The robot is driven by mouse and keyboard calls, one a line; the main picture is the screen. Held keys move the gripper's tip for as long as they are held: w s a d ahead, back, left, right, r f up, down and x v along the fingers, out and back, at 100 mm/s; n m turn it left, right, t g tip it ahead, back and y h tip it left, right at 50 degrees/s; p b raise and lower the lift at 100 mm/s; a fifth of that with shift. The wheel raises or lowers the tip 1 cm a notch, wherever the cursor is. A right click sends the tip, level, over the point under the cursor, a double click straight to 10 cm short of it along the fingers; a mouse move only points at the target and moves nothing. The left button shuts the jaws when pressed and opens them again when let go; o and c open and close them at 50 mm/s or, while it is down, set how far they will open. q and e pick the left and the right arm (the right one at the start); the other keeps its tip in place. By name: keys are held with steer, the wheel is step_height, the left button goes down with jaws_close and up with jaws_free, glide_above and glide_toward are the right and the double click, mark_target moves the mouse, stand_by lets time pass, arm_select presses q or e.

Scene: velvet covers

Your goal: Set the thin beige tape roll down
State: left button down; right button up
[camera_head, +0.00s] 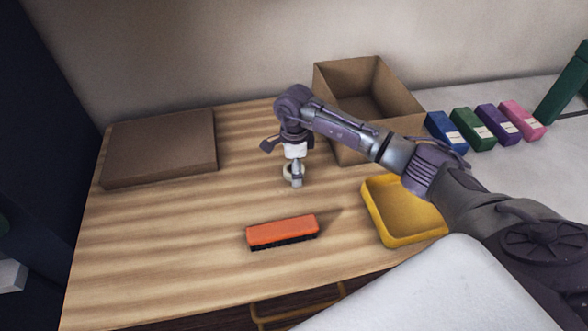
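My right arm reaches in from the right, and its gripper (297,182) points down over the middle of the wooden table (180,225). The fingers are closed together on the thin beige tape roll (287,170), a small pale ring that shows beside and behind them. The fingers hide part of the roll. The roll is at or just above the tabletop; I cannot tell whether it touches. My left gripper is not in view.
An orange brush (282,231) lies in front of the gripper. A yellow tray (377,218) is to the right, an open cardboard box (334,98) behind right. A flat brown box (160,148) lies at back left. Several coloured boxes (473,129) stand far right. The table's left-centre is clear.

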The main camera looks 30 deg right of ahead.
steer(key=shift+r, duration=0.1)
steer(key=c, duration=1.2)
